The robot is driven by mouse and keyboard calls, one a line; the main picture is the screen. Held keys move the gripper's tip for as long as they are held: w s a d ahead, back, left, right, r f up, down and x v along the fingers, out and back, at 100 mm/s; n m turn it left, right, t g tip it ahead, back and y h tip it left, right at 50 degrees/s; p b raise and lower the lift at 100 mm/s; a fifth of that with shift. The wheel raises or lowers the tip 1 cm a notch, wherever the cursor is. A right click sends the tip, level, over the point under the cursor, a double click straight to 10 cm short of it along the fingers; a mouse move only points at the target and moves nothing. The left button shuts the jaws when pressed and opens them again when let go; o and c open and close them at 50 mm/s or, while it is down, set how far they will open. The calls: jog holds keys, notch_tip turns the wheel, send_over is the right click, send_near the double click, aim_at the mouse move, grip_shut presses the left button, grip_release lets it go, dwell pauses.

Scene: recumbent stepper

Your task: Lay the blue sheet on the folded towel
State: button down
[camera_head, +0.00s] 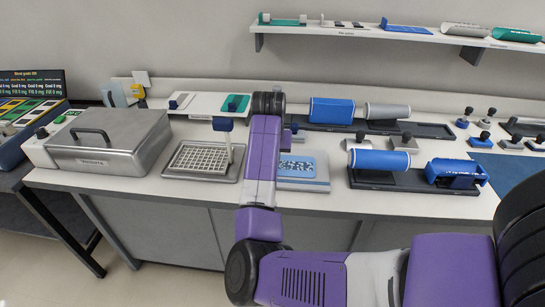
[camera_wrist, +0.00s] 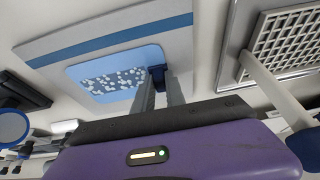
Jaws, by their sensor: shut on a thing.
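The blue sheet (camera_wrist: 112,76) is light blue with a cluster of white dots, and in the wrist view it has a dark blue tab (camera_wrist: 178,76) at its edge. My gripper (camera_wrist: 160,78) is shut on this tab. The sheet appears over the folded towel (camera_wrist: 82,46), which is pale with a blue stripe; I cannot tell whether it touches the towel or hangs just above it. In the head view, the sheet (camera_head: 297,167) shows over the towel (camera_head: 312,185), right of my purple arm. The arm hides my gripper there.
A white grid rack (camera_head: 200,157) on a tray stands left of the towel. It also shows at the right of the wrist view (camera_wrist: 283,40). A blue roll on a dark stand (camera_head: 380,161) is to the right. A lidded metal box (camera_head: 110,140) is farther left.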

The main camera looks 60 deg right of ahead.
jog(key=c, duration=1)
grip_release()
jog(key=shift+o, duration=0.2)
jog(key=p+v, duration=0.7)
